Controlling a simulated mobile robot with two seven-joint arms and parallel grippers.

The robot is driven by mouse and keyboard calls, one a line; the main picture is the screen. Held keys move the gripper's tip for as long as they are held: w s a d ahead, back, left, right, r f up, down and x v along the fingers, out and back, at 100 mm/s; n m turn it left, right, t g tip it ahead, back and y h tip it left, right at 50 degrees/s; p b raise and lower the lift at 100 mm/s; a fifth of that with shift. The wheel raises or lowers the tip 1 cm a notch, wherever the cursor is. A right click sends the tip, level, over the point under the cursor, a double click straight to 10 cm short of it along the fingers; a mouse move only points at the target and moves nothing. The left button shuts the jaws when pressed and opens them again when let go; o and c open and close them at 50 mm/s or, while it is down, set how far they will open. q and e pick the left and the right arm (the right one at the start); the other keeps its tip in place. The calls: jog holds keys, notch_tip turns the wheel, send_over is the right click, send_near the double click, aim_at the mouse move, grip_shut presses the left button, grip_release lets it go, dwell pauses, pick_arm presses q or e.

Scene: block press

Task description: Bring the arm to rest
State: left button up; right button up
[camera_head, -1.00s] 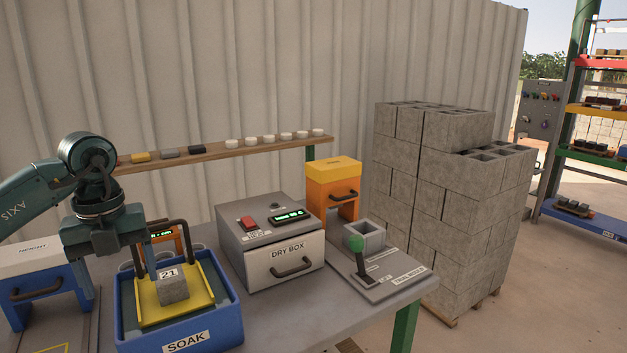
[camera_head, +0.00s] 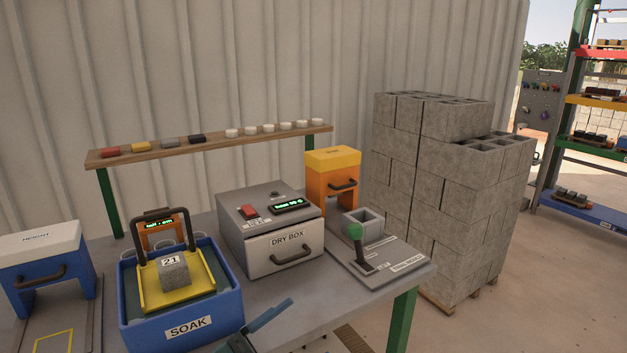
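A teal part of my arm (camera_head: 255,328) shows at the bottom edge, in front of the table and below the dry box. A grey block (camera_head: 174,272) marked 21 sits upright on a yellow cradle (camera_head: 150,297) in the blue soak tub (camera_head: 226,307). The cradle has a dark handle standing up behind the block. Nothing of mine touches the tub, cradle or block in view.
The dry box (camera_head: 270,247), an orange stand (camera_head: 331,176) and a green-knobbed lever (camera_head: 357,244) stand to the right on the table. A blue height gauge (camera_head: 48,276) is at the left. A shelf (camera_head: 216,143) with samples runs behind. Stacked blocks (camera_head: 440,200) stand beyond the table.

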pick_arm(q)
jog(key=s+a+f+n+t+y, duration=0.2)
jog(key=a+f+n+y, duration=0.2)
jog(key=f+n+y, duration=0.25)
jog(key=s+a+f+n+t+y, duration=0.1)
jog(key=a+f+n+t+y, duration=0.1)
jog(key=a+f+n+y, duration=0.35)
jog(key=s+a+f+n+g+y, duration=0.2)
jog(key=s+f+n+g+y, duration=0.1)
jog(key=s+f, duration=0.7)
notch_tip(320, 180, down, 4)
jog(key=shift+s+a+r+n+g+y, duration=0.15)
jog(key=shift+s+r+n+g+y, duration=0.2)
jog(key=shift+n+g, duration=0.5)
jog(key=shift+w+f, duration=0.1)
jog(key=shift+f, duration=0.05)
